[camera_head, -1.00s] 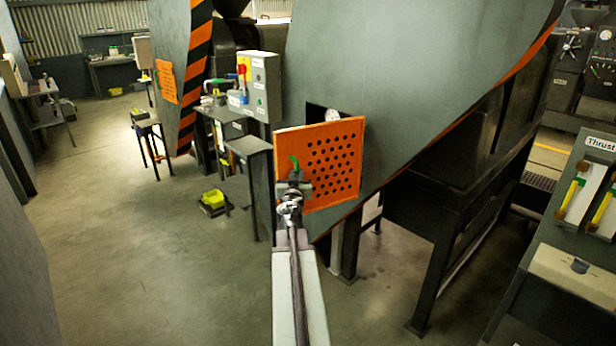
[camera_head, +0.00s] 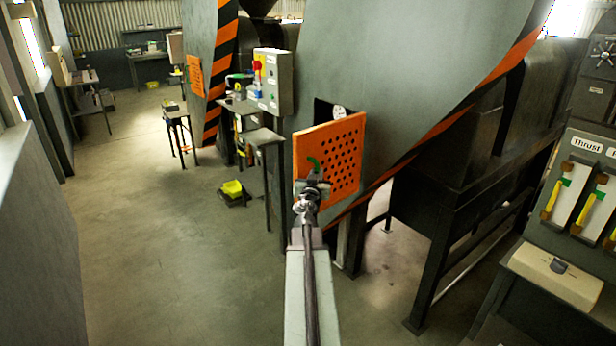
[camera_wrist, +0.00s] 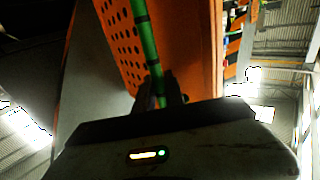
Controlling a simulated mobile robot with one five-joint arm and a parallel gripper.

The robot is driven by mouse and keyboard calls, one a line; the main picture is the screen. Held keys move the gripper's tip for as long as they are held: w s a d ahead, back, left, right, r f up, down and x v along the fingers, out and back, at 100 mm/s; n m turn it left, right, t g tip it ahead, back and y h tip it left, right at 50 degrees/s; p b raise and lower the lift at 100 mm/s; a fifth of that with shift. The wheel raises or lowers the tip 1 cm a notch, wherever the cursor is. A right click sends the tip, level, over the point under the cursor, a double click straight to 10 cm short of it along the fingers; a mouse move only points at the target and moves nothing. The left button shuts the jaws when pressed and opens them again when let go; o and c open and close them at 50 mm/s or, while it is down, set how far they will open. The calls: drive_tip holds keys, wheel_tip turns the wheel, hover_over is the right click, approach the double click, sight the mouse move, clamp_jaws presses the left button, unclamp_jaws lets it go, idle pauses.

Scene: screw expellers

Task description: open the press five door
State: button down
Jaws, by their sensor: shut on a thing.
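The orange perforated door (camera_head: 343,150) of the press stands swung out from the grey press body (camera_head: 400,70). A dark opening (camera_head: 324,110) with a round white gauge shows behind its top edge. My gripper (camera_head: 311,186) is at the door's lower left part, at a green handle (camera_head: 314,163). In the wrist view my gripper (camera_wrist: 161,95) is shut on the green handle (camera_wrist: 147,45), a bar with dark bands, beside the orange door (camera_wrist: 192,45). The lower end of the handle is hidden between the fingers.
A control box (camera_head: 273,80) on a stand and small dark tables (camera_head: 258,137) stand left of the door. A yellow container (camera_head: 232,188) sits on the floor there. A console labelled Thrust (camera_head: 575,190) stands at right. The floor at left is clear.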

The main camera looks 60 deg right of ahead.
drive_tip(key=shift+d, duration=0.1)
drive_tip(key=c, duration=1.6)
unclamp_jaws()
drive_tip(key=shift+o, duration=1)
drive_tip(key=shift+w+d+f, duration=0.1)
drive_tip(key=shift+d+f, duration=0.05)
drive_tip(key=shift+w+a, duration=0.15)
drive_tip(key=shift+a, duration=0.05)
drive_tip(key=shift+a, duration=0.1)
